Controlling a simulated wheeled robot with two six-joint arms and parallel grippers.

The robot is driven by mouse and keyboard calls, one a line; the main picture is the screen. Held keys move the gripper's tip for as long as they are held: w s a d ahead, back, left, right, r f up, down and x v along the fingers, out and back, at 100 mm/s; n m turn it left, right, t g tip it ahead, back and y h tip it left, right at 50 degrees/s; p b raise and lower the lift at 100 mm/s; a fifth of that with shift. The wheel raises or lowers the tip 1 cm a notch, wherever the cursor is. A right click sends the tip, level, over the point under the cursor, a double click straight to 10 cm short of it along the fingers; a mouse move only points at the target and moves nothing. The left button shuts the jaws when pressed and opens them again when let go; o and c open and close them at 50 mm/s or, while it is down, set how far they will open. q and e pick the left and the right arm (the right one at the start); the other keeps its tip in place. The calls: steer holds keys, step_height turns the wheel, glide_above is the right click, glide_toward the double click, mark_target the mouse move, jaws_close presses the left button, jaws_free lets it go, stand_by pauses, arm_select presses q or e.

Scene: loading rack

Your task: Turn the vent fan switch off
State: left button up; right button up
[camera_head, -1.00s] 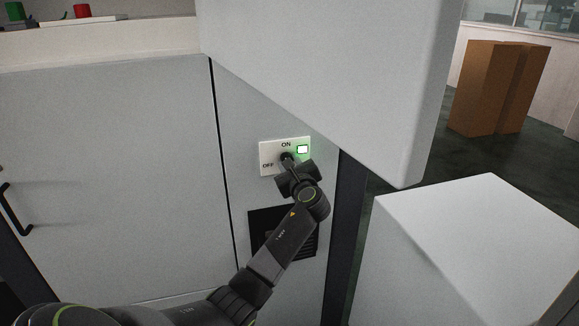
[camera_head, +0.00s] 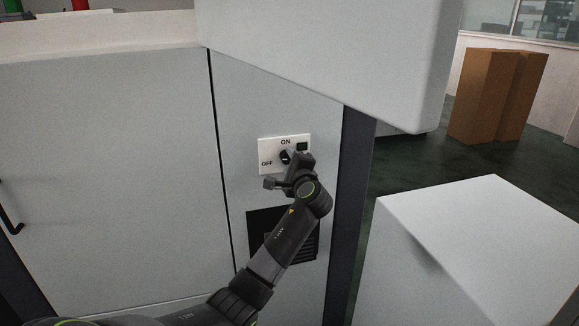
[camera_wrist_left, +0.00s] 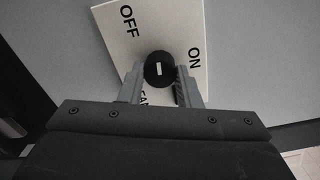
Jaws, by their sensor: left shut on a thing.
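The vent fan switch is a white plate (camera_head: 266,150) marked ON at the top and OFF at the left, with a round black knob (camera_head: 285,157). The indicator (camera_head: 302,147) at its upper right is dark. My left gripper (camera_head: 290,163) is at the knob and partly covers it and the plate. In the left wrist view the two fingers stand on either side of the knob (camera_wrist_left: 159,70), shut on it. A short white mark shows on the knob face. My right gripper is not in view.
A dark vent grille (camera_head: 262,225) sits below the switch. A large white box-like body (camera_head: 330,60) overhangs at the upper right, and a white block (camera_head: 480,235) stands at the lower right. Brown boxes (camera_head: 485,95) stand on the floor beyond.

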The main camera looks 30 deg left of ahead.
arm_select(q)
steer(key=shift+n, duration=0.6)
steer(key=shift+b, duration=0.3)
steer(key=o, duration=1)
steer(key=shift+c, duration=0.2)
steer(key=b+v, duration=0.3)
steer(key=v, duration=1.4)
steer(key=shift+s, duration=0.2)
